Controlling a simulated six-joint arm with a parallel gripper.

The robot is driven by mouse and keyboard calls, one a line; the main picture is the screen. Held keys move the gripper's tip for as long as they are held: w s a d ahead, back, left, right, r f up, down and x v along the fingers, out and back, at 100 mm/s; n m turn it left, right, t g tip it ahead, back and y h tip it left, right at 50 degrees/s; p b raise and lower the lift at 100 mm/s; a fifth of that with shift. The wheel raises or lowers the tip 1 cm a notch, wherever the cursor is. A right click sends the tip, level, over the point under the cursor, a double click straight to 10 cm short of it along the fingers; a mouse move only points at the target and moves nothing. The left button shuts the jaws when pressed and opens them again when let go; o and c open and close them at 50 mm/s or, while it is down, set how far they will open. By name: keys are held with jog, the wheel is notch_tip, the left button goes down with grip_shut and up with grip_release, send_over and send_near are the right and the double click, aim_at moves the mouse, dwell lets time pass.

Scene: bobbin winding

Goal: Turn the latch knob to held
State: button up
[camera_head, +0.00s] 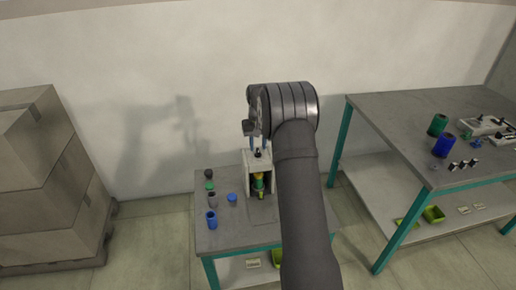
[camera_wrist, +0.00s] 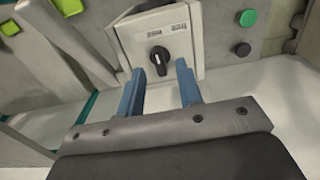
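The latch knob (camera_wrist: 158,60) is a black round knob with a pointer bar, on the pale face of a box with two small label plates above it. In the wrist view it sits just beyond and between my fingers. My gripper (camera_wrist: 162,72) is open, its two blue fingers apart with nothing between them. I cannot tell whether the fingertips touch the box face. In the head view my gripper (camera_head: 256,140) is over the pale winding machine (camera_head: 257,172) on the small table. There the knob is too small to make out surely.
In the head view several bobbins, one blue (camera_head: 211,219), stand left on the small table (camera_head: 235,240). A larger table (camera_head: 390,130) is right; boxes (camera_head: 40,180) are left.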

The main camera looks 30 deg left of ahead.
aim_at(258, 150)
notch_tip(258, 150, up, 15)
jog(key=shift+r, duration=0.15)
dwell(0.4)
notch_tip(258, 150, down, 18)
jog(key=shift+r, duration=0.2)
dwell(0.3)
jog(key=shift+r, duration=0.1)
